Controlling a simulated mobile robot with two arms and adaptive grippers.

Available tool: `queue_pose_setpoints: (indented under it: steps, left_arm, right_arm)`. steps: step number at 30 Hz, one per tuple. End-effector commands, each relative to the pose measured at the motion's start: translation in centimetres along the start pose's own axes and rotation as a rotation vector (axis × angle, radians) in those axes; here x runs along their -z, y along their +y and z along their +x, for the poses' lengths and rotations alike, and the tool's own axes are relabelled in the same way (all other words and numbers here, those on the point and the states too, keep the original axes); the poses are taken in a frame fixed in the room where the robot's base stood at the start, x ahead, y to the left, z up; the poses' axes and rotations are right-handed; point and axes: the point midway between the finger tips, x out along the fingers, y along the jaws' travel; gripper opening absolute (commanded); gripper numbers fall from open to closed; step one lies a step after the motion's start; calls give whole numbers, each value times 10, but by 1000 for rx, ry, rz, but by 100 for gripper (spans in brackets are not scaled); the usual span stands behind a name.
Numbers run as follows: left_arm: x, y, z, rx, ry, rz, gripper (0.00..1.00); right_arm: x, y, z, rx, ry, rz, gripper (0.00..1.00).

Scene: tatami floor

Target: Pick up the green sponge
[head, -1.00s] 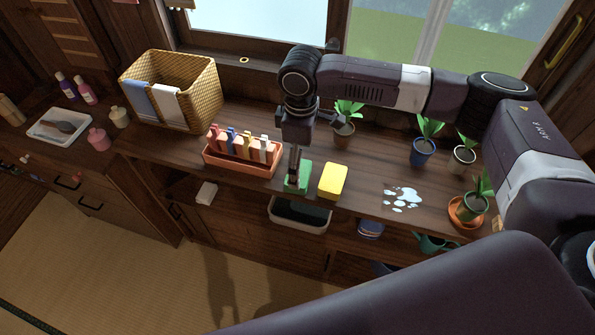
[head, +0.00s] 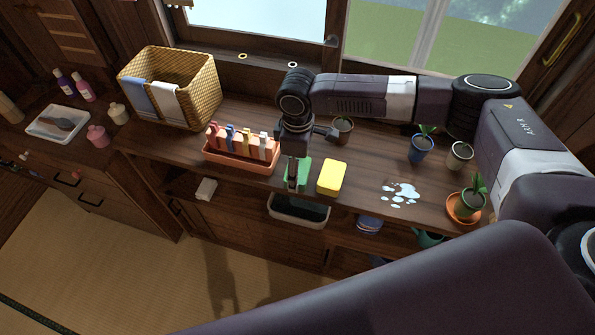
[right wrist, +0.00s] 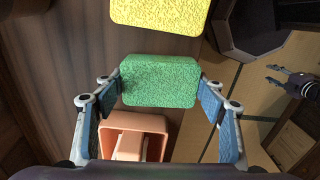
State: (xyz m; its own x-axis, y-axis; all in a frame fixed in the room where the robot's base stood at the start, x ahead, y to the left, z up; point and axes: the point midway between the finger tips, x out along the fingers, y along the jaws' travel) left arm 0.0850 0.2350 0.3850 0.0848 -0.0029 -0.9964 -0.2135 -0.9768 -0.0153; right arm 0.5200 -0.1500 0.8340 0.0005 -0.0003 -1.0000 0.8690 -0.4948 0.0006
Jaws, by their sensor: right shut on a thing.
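The green sponge (head: 305,170) lies at the front of the wooden counter, partly hidden by my right gripper (head: 291,184), which points down over it. In the right wrist view the green sponge (right wrist: 160,82) sits between the two blue-padded fingers of my right gripper (right wrist: 163,95), which is shut on it at both sides. I cannot see a gap under the sponge. A small dark gripper, apparently my left one (right wrist: 272,74), shows far off at the right of the wrist view, its fingers apart and empty.
A yellow sponge (head: 332,178) lies close to the right of the green one. An orange tray (head: 240,163) with several pegs stands to the left. A puddle (head: 401,194), potted plants (head: 422,149) and a wicker basket (head: 172,84) are also on the counter.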

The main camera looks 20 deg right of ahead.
Motion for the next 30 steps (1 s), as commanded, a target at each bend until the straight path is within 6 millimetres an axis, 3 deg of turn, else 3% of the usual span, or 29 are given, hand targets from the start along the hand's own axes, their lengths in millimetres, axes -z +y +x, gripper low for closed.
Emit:
queue_pose_setpoints:
  steps: [10, 17, 30]
  left_arm:
    - [1, 0, 0, 0, 1, 0, 40]
    - [5, 0, 3, 1, 7, 0, 40]
    - [5, 0, 15, 1, 10, 0, 40]
  right_arm:
    - [0, 0, -3, 0, 0, 1, 56]
    - [0, 1, -27, -1, 3, 1, 56]
    - [1, 1, -146, -3, 4, 0, 56]
